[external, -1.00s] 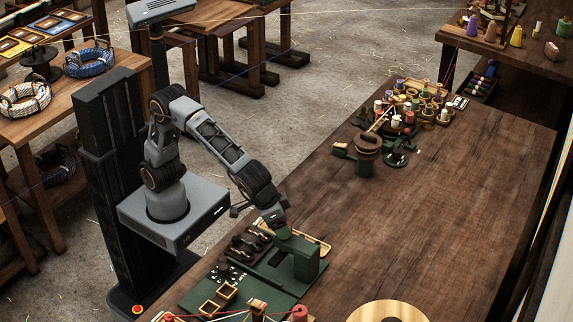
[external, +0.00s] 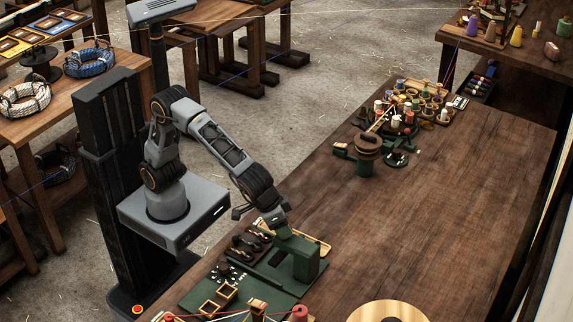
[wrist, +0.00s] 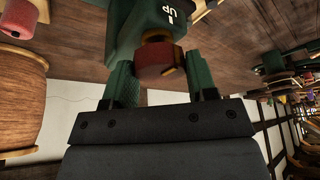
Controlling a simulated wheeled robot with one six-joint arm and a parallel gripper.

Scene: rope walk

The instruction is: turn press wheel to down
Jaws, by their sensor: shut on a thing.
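The green press (external: 308,262) stands on a green base at the near left part of the long bench. In the wrist view its body (wrist: 150,25) fills the top, with a white "UP" label showing. The press wheel (wrist: 158,58), reddish brown with a brass rim, sits at the front of that body. My gripper (wrist: 160,74) has one green finger on each side of the wheel and is shut on it. In the external view the gripper (external: 276,226) is at the press top, and the wheel is hidden there.
A dark tray (external: 247,243) with small parts lies left of the press. A green mat (external: 205,288) with small wooden frames is in front. The bench middle (external: 420,210) is clear.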

